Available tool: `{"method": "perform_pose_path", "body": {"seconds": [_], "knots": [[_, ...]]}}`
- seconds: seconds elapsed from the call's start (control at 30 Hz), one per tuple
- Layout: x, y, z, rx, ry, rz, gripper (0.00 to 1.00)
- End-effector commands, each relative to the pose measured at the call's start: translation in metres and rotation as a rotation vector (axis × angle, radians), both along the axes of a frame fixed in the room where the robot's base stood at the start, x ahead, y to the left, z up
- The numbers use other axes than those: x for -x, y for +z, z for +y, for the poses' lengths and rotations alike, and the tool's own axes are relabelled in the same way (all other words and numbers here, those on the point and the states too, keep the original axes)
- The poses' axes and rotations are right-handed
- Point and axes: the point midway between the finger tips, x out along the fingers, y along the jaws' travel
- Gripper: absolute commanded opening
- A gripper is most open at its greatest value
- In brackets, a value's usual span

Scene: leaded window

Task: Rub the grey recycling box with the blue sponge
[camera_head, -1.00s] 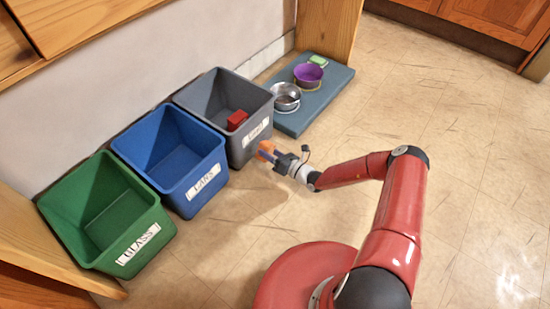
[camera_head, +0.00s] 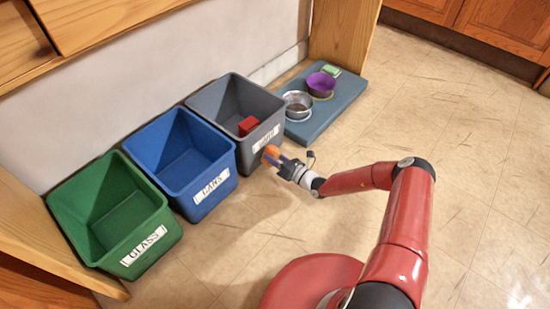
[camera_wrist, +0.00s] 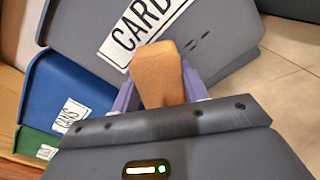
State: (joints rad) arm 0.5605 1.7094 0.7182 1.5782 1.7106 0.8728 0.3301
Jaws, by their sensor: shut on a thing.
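The grey recycling box (camera_head: 251,161), labelled CARD, stands at the right end of a row of three boxes. Its front also fills the top of the wrist view (camera_wrist: 232,28), with a few dark marks right of the label. My gripper (camera_head: 279,160) is shut on an orange, sponge-like block (camera_wrist: 158,75), held between its bluish-purple fingers. The block is in front of the box's front face, its tip overlapping the lower edge of the label in the wrist view. I cannot tell whether it touches the box. No blue sponge shows; the held block looks orange.
A red block (camera_head: 249,126) lies inside the grey box. The blue CANS box (camera_head: 180,150) and green GLASS box (camera_head: 110,205) stand to the left. A blue-grey mat (camera_head: 322,117) with a metal bowl (camera_head: 297,104) and purple bowl (camera_head: 321,84) lies behind right. Floor at right is clear.

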Motion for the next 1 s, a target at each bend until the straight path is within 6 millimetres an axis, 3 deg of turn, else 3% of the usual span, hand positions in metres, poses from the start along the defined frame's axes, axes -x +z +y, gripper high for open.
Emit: {"method": "perform_pose_path", "body": {"seconds": [0.8, 1.0], "knots": [[-0.01, 0.0, 0.013, 0.0, 0.001, 0.0, 0.23], [-0.017, -0.002, 0.007, 0.0, -0.001, -0.001, 0.23]]}}
